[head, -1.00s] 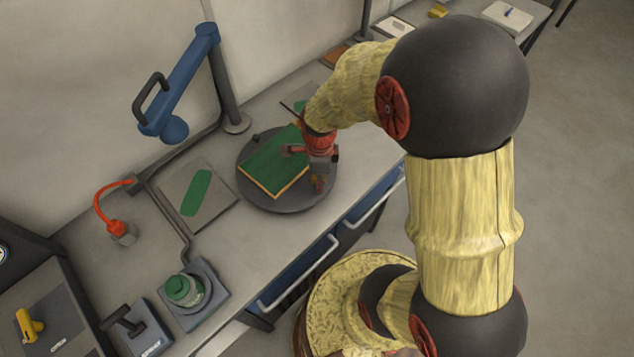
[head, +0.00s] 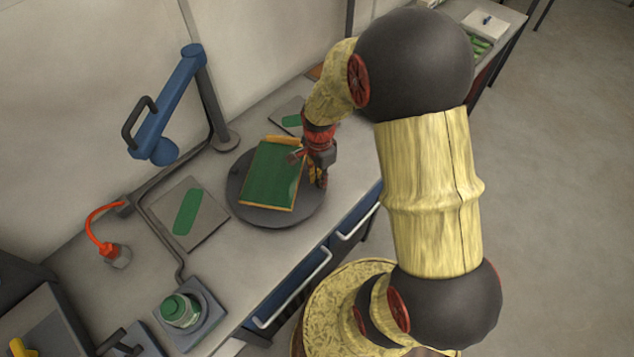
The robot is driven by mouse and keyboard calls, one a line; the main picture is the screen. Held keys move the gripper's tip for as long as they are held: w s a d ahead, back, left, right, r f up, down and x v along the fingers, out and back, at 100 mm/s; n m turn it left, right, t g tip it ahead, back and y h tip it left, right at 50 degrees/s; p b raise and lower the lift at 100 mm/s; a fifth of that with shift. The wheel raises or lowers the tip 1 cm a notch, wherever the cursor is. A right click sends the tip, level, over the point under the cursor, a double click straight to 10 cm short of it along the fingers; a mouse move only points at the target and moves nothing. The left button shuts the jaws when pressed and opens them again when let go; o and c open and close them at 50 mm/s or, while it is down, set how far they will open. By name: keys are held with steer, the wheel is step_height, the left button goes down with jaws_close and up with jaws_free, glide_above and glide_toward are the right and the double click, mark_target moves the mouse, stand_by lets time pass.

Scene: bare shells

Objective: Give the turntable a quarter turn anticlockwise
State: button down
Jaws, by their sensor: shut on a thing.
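The turntable (head: 238,184) is a round dark grey disc on the workbench. A green board or book with orange edges (head: 272,177) lies on it, its long side running roughly up and down in the picture. My gripper (head: 318,181) points down at the right rim of the turntable, beside the green piece. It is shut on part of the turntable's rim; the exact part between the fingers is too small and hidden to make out.
A grey plate with a green strip (head: 187,215) lies left of the turntable. A blue arm-like stand (head: 172,110) rises behind it. Blue drawers with handles (head: 295,285) front the bench.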

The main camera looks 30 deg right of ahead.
steer(key=shift+w+d+r+n+p, duration=0.1)
steer(key=shift+w+d+n+p, duration=0.05)
steer(key=shift+w+d+n, duration=0.5)
steer(key=shift+w+d+n+p, duration=0.15)
steer(key=shift+w+d+n, duration=0.25)
steer(key=shift+w+n, duration=0.45)
steer(key=shift+w+d+n, duration=0.3)
steer(key=shift+w+n, duration=0.4)
steer(key=shift+w, duration=0.1)
steer(key=shift+w+d+n, duration=0.3)
steer(key=shift+w+n, duration=0.4)
steer(key=shift+w, duration=0.1)
steer(key=shift+w+d+n+p, duration=0.2)
steer(key=shift+w+n+p, duration=0.3)
steer(key=shift+w+n, duration=1.05)
steer(key=shift+w+a+n, duration=0.2)
steer(key=shift+w+n, duration=1.05)
steer(key=shift+w, duration=0.55)
steer(key=c, duration=1.7)
jaws_free()
steer(key=shift+o, duration=0.2)
